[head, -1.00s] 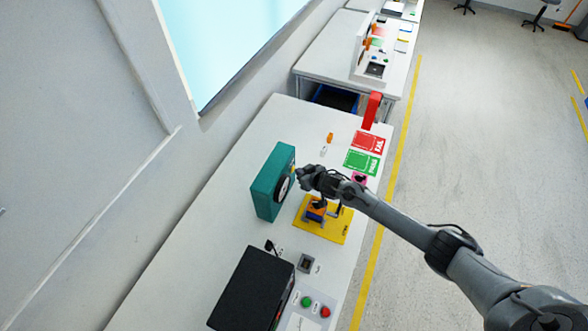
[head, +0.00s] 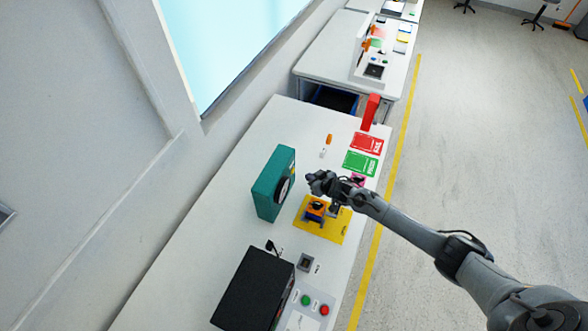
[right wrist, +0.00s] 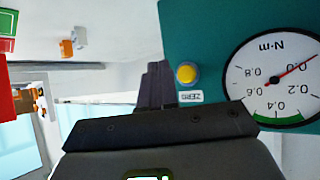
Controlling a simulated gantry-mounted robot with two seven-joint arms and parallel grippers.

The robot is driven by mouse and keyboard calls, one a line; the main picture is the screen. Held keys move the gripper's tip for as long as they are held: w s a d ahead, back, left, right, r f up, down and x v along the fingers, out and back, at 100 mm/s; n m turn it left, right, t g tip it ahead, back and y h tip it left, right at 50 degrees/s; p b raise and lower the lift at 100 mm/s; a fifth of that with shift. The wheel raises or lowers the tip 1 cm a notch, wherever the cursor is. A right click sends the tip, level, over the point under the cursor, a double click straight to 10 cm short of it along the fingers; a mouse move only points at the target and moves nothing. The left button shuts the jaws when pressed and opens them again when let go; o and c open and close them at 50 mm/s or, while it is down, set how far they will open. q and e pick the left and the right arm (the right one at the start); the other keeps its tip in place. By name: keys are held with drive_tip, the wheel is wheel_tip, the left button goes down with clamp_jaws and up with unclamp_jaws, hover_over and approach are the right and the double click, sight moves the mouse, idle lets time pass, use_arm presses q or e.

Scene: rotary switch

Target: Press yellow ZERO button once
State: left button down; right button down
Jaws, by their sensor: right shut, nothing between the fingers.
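The teal torque meter box (head: 268,188) stands on the white bench, its dial facing my right arm. In the right wrist view the round yellow button (right wrist: 187,73) sits beside the dial (right wrist: 272,75), with a white ZERO label (right wrist: 191,96) by it. The needle lies near 0.0. My right gripper (head: 311,178) is shut and empty, a short way right of the box's face and apart from it. Its dark fingers (right wrist: 155,85) show beside the button in the wrist view, not covering it. My left gripper is not in view.
A yellow plate (head: 333,229) with a blue and orange switch fixture (head: 314,210) lies below my right gripper. A black box (head: 250,290) and green and red buttons (head: 315,304) are nearer. Green (head: 361,163) and red (head: 367,143) cards lie farther back.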

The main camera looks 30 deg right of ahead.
drive_tip(key=shift+s+d+p, duration=0.4)
drive_tip(key=shift+s+d, duration=0.15)
drive_tip(key=shift+s, duration=0.3)
